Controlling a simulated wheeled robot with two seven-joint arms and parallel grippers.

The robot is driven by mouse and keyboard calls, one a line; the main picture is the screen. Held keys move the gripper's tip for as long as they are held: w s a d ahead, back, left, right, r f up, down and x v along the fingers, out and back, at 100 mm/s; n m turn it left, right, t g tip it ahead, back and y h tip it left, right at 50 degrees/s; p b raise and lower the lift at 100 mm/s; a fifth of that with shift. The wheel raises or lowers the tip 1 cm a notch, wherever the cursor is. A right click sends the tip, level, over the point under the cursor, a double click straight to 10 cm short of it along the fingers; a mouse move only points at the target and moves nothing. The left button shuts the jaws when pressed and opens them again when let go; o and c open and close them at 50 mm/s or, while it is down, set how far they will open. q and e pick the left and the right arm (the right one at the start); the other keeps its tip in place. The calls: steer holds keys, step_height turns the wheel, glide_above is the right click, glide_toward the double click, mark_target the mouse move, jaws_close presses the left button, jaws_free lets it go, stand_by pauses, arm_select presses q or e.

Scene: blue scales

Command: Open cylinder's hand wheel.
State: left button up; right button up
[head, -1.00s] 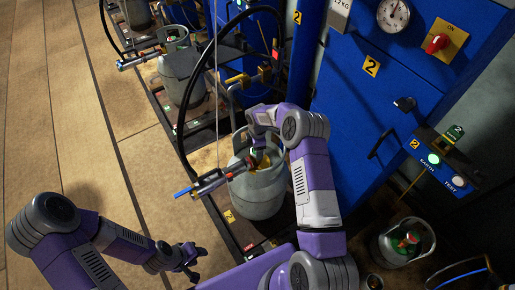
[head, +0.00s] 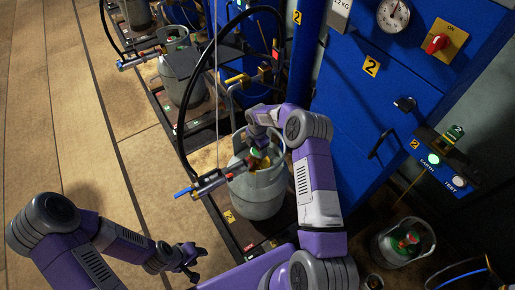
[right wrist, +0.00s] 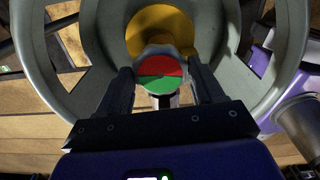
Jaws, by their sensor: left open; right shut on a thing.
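The grey gas cylinder (head: 257,200) stands upright on the scale platform below my right arm. Its hand wheel (right wrist: 160,75), with a red and green top, is inside the grey collar (right wrist: 268,95) in the right wrist view. My right gripper (right wrist: 160,82) reaches down into the collar, a finger on each side of the wheel, and is shut on it. In the head view the right fingers are mostly hidden by the wrist and collar. My left gripper (head: 188,263) is open and empty, low and left of the cylinder.
A filling connector (head: 210,182) with a blue lever sits against the cylinder's left side, its black hose arching above. The blue cabinet (head: 350,130) stands close on the right. Floor at left is clear.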

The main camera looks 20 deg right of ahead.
steer(key=o, duration=1)
steer(key=shift+o, duration=0.2)
step_height(320, 180, up, 8)
steer(key=p, duration=0.2)
steer(key=shift+f+p, duration=0.2)
steer(key=shift+p, duration=0.15)
